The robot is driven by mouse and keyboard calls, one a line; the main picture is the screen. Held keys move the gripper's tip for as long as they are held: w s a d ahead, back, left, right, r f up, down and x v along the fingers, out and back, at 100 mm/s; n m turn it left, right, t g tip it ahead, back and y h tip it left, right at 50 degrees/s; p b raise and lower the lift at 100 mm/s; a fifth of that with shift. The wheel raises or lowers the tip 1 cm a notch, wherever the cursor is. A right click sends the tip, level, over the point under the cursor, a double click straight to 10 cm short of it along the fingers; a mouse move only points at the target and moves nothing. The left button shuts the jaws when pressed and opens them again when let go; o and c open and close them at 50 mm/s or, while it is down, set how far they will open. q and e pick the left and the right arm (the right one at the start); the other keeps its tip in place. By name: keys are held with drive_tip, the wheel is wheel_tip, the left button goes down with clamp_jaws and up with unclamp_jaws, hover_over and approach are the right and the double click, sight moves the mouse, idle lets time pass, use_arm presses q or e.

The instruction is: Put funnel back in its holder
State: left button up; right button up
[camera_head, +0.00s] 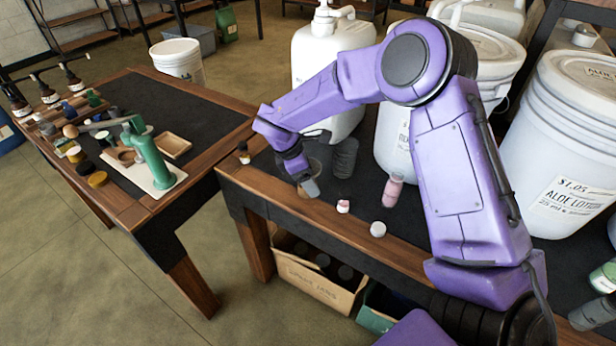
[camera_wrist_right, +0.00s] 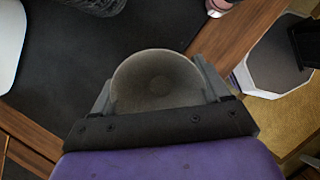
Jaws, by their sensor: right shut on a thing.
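My right gripper (camera_head: 307,184) reaches down over the near left end of the right table. In the right wrist view, its two fingers (camera_wrist_right: 158,98) are shut on a translucent grey, round piece that looks like the funnel (camera_wrist_right: 158,78). In the head view the funnel (camera_head: 314,168) is partly hidden by the gripper. I cannot tell which thing is the funnel's holder. My left gripper is in neither view.
A pink bottle (camera_head: 392,190), a small red-and-white jar (camera_head: 343,206) and a white cap (camera_head: 378,229) stand on the right table. White jugs and buckets (camera_head: 575,140) line its back. The left table holds a green press (camera_head: 150,158), a wooden tray (camera_head: 172,146) and several bottles.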

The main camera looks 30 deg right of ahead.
drive_tip(key=shift+f+b, duration=0.3)
drive_tip(key=shift+f, duration=0.1)
